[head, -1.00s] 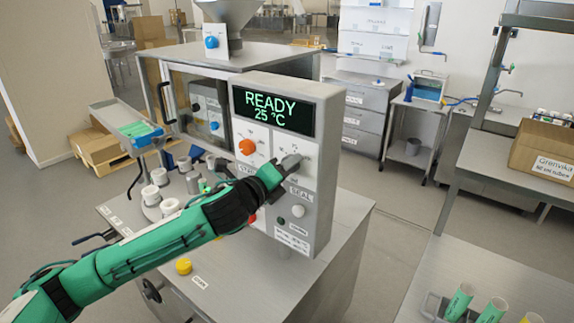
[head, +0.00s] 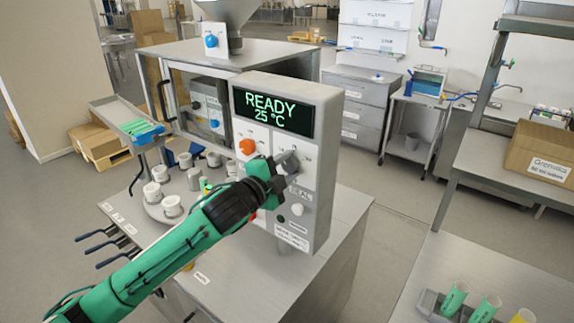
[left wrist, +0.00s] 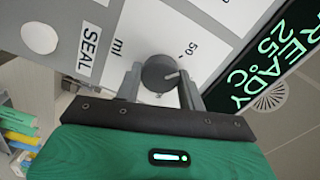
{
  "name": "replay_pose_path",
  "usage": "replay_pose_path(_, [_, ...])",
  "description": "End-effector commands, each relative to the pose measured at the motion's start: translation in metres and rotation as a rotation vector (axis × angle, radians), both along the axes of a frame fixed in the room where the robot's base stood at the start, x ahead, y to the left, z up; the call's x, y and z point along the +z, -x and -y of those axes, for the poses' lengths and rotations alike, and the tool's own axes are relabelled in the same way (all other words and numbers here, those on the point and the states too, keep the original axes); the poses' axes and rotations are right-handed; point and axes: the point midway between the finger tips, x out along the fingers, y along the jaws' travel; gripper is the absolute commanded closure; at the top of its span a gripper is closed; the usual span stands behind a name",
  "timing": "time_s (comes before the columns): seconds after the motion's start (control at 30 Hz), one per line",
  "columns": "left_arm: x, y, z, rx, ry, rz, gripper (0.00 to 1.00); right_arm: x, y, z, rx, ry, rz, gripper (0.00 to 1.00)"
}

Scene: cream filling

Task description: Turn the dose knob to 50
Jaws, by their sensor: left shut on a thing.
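The dose knob (left wrist: 159,73) is a round dark grey knob with a pale pointer line, on the light panel of the machine. In the left wrist view its pointer lies to the right of its centre, on the side of the printed 50 (left wrist: 193,48); I cannot tell whether it lines up exactly. My left gripper (left wrist: 161,88) is shut on the knob, one finger on each side. In the head view my left gripper (head: 283,167) reaches the panel and covers much of the knob. My right gripper is not in view.
The display (head: 271,111) above reads READY 25 °C. An orange knob (head: 247,146) sits left of the gripper, and a SEAL label (left wrist: 89,50) is near the dose knob. White cups (head: 153,192) stand left of the arm. A tube rack (head: 430,303) is at lower right.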

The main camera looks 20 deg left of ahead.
Motion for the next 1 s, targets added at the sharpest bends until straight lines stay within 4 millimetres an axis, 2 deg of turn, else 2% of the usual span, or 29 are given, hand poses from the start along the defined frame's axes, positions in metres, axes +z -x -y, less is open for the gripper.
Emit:
replay_pose_path(0.4, [-0.0012, 0.0001, -0.0001, 0.0, 0.187, -0.071, 0.83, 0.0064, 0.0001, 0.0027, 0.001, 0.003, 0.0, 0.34])
replay_pose_path(0.97, [-0.0015, 0.0, 0.0, 0.0, 0.218, -0.082, 0.83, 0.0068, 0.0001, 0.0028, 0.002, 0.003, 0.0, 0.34])
replay_pose_path(1.0, [-0.0015, 0.0, 0.0, 0.0, 0.218, -0.082, 0.58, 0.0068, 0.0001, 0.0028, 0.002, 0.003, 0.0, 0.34])
